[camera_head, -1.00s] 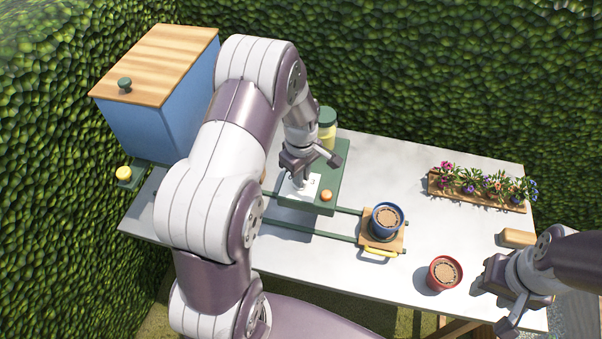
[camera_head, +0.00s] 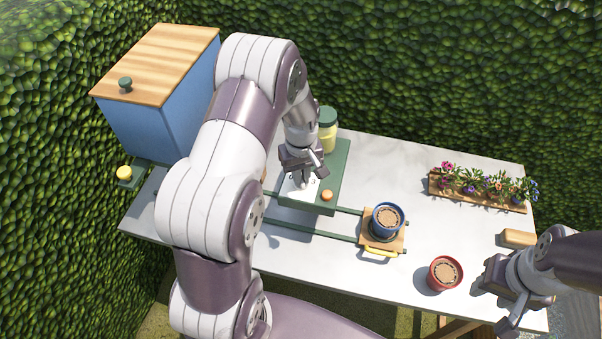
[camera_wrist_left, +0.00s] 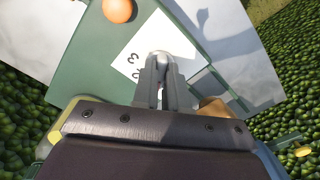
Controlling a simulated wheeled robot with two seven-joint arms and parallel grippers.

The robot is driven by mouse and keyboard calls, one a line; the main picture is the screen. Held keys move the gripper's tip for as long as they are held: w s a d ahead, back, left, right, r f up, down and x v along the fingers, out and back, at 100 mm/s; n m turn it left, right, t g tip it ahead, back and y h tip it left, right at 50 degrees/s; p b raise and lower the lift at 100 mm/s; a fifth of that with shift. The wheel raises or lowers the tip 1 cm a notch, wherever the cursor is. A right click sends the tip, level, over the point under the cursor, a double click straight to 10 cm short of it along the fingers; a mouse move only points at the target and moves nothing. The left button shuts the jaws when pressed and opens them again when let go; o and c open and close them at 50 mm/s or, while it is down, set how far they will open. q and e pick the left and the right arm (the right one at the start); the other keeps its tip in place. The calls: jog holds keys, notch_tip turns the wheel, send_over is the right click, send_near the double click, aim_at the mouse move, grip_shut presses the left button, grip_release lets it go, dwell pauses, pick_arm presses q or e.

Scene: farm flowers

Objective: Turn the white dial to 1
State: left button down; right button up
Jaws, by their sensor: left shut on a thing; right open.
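The white dial (camera_wrist_left: 160,57) shows as a pale rounded top between the fingertips in the left wrist view. It sits on a white number plate (camera_wrist_left: 129,50) on top of the green machine (camera_head: 335,172). Some printed digits show on the plate; the 1 and the dial's pointer cannot be made out. My left gripper (camera_wrist_left: 161,72) is shut on the dial from above. In the head view my left gripper (camera_head: 303,178) hides most of the dial. My right gripper (camera_head: 496,299) is open and empty at the table's front right.
An orange button (camera_head: 327,195) is beside the number plate. A blue pot (camera_head: 387,221) stands on a wooden sliding tray (camera_head: 368,241). A red pot (camera_head: 444,274) is near my right gripper. A flower planter (camera_head: 480,190) is at the back right. A blue box (camera_head: 150,131) stands left.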

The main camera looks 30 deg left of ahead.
pick_arm(q)
jog(key=shift+m, duration=1.2)
jog(key=c, duration=1.2)
grip_release()
jog(key=shift+s, duration=0.1)
jog(key=shift+o, duration=0.2)
notch_tip(320, 180, up, 13)
jog(key=b, duration=0.2)
jog(key=shift+b, duration=0.35)
jog(key=shift+f, duration=0.1)
